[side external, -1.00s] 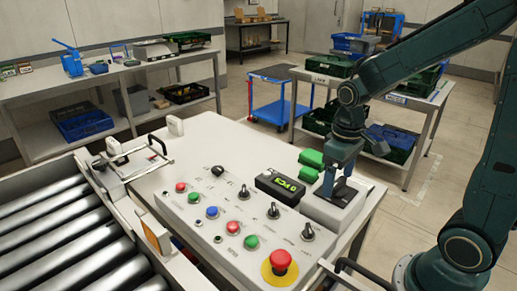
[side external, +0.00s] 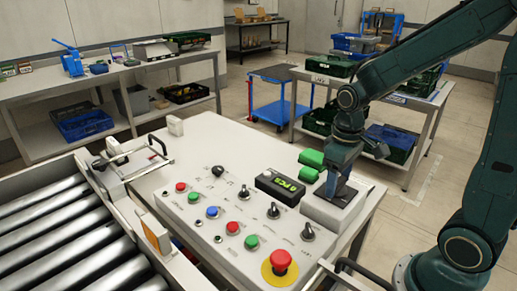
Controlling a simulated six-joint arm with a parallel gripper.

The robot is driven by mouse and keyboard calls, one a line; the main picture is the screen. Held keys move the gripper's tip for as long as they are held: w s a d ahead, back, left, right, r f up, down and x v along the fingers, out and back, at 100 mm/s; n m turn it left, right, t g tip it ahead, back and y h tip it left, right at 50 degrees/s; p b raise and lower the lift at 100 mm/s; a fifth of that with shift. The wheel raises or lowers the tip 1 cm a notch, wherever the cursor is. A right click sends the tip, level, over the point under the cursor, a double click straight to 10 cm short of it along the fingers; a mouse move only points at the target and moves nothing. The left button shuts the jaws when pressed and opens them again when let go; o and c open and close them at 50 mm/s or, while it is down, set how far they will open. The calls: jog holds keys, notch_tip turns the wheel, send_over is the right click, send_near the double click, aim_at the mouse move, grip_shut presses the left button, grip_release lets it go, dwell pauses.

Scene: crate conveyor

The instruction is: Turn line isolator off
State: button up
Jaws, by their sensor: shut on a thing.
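The line isolator appears to be the raised grey box (side external: 318,212) at the right end of the sloped control panel (side external: 180,205). My gripper (side external: 335,194) points down onto the top of this box. It is shut on the isolator's handle, which the fingers hide almost wholly. I cannot read the handle's angle or any on/off marking from this view.
A roller conveyor (side external: 60,240) lies at left.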

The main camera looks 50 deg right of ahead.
jog(key=shift+n, duration=0.4)
jog(key=n, duration=0.3)
jog(key=shift+n, duration=0.3)
jog(key=n, duration=0.4)
jog(key=shift+n, duration=0.3)
jog(key=n, duration=0.8)
jog(key=shift+r+n, duration=0.1)
jog(key=shift+n, duration=0.2)
jog(key=o, duration=1)
